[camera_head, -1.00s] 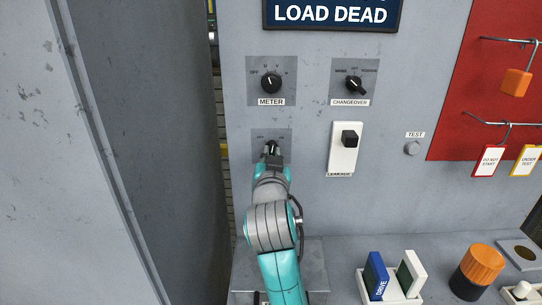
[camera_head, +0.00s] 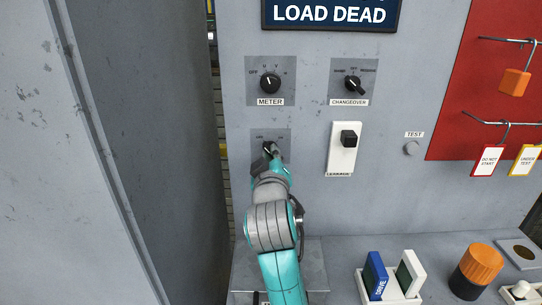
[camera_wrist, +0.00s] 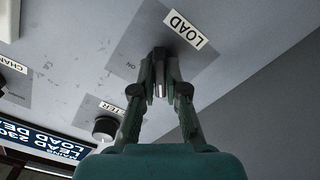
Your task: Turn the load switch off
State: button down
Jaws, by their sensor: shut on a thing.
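The load switch (camera_head: 267,146) is a dark knob on a grey square plate, low on the upright panel under the meter knob. My gripper (camera_head: 270,153) is at the switch, with its fingers closed around the knob. In the wrist view the fingertips (camera_wrist: 160,80) meet over the knob, beside the white LOAD label (camera_wrist: 185,29). The fingers hide most of the knob, so I cannot read where it points. The plate's ON mark shows beside the fingers in the wrist view.
The meter knob (camera_head: 270,83) and changeover knob (camera_head: 355,85) sit above. A leakage switch (camera_head: 347,140) and test button (camera_head: 411,148) are to the right. Tags and a padlock (camera_head: 514,82) hang on a red board. Fuse-like blocks (camera_head: 376,275) and an orange-topped cylinder (camera_head: 476,270) stand below right.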

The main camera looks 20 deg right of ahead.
jog(key=shift+n, duration=0.7)
jog(key=c, duration=1.2)
grip_release()
jog(key=shift+s, duration=0.1)
jog(key=v, duration=1.1)
jog(key=shift+s, duration=0.35)
jog(key=shift+a, duration=0.2)
